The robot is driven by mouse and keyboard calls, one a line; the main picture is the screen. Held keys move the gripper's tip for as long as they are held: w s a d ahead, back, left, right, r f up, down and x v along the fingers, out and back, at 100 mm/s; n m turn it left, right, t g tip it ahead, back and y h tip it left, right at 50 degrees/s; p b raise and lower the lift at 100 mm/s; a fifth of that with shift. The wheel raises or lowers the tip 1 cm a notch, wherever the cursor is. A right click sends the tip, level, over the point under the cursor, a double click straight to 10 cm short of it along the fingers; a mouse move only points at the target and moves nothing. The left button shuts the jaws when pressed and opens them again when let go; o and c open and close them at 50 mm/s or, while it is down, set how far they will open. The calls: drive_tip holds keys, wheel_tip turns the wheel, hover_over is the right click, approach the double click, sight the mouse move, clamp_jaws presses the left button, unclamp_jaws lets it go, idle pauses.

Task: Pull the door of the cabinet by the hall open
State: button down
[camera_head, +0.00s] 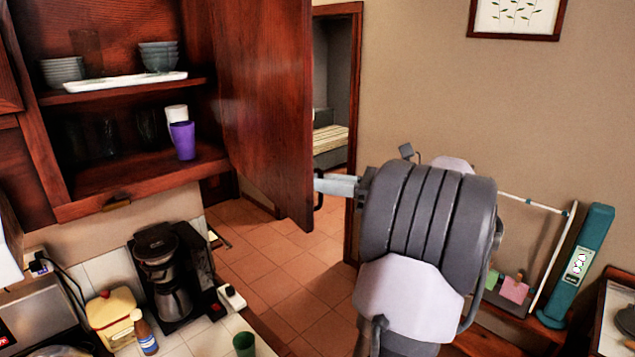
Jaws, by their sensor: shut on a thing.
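The cabinet door (262,90) is dark red wood and stands swung wide out from the upper cabinet (135,180), whose shelves are in plain view. A dark handle (319,201) sits on the door's free edge, low down. My gripper (324,185) reaches in from the right and is shut on this handle. The bulk of my grey and white arm fills the right middle of the view. The exact grip on the handle is small and partly hidden by the fingers.
Bowls (159,56), a white tray (125,81) and a purple cup (182,140) stand in the cabinet. A coffee maker (170,270) stands on the counter below. A doorway (335,85) opens behind the door. Tiled floor (275,265) lies clear beneath.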

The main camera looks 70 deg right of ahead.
drive_tip(key=shift+d+r, duration=0.1)
drive_tip(key=shift+d, duration=0.1)
drive_tip(key=c, duration=1.8)
unclamp_jaws()
drive_tip(key=o, duration=0.3)
drive_tip(key=shift+w, duration=0.15)
drive_tip(key=shift+s, duration=0.2)
drive_tip(key=s+d+p, duration=0.1)
drive_tip(key=s+p, duration=0.3)
drive_tip(key=s, duration=1.3)
drive_tip(key=shift+s+d, duration=0.15)
